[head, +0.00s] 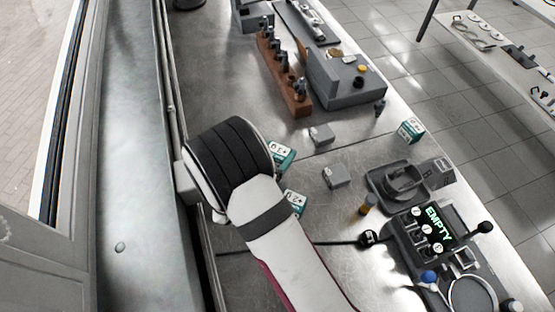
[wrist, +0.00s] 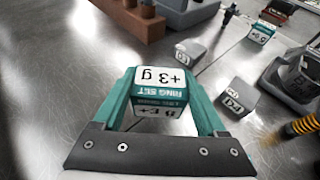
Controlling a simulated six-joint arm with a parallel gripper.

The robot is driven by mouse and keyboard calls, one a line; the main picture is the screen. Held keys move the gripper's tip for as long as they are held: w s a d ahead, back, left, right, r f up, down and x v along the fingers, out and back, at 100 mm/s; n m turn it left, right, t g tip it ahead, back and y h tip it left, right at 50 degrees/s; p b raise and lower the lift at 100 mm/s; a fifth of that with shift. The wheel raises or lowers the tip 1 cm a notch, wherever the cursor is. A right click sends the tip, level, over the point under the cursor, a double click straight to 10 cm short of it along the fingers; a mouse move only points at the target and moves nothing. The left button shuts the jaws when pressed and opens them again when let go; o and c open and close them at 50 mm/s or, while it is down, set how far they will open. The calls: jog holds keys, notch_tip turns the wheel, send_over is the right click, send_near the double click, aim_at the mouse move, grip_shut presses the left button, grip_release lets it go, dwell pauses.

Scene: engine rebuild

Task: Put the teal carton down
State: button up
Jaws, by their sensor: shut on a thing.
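The teal carton (wrist: 160,90), with white labels reading "+3 g" and "RING SET", is between the two teal fingers of my gripper (wrist: 165,115). My gripper is shut on it. In the head view the held carton (head: 281,154) shows beside my wrist, which hides part of it and the fingers. I cannot tell whether its base touches the bench. A second teal carton (head: 295,203) shows just below it in the head view, partly behind my arm. A third teal carton (head: 411,130) stands at the right of the bench; it also shows in the wrist view (wrist: 263,31).
Two small grey boxes (head: 321,134) (head: 336,176) lie close to the right of the held carton. A grey tray (head: 372,179) and a console reading "EMPTY" (head: 436,226) stand further right. A brown rack (head: 285,75) is at the back. Bare bench (head: 215,80) lies left of the rack.

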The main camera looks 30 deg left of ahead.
jog(key=shift+f, duration=2)
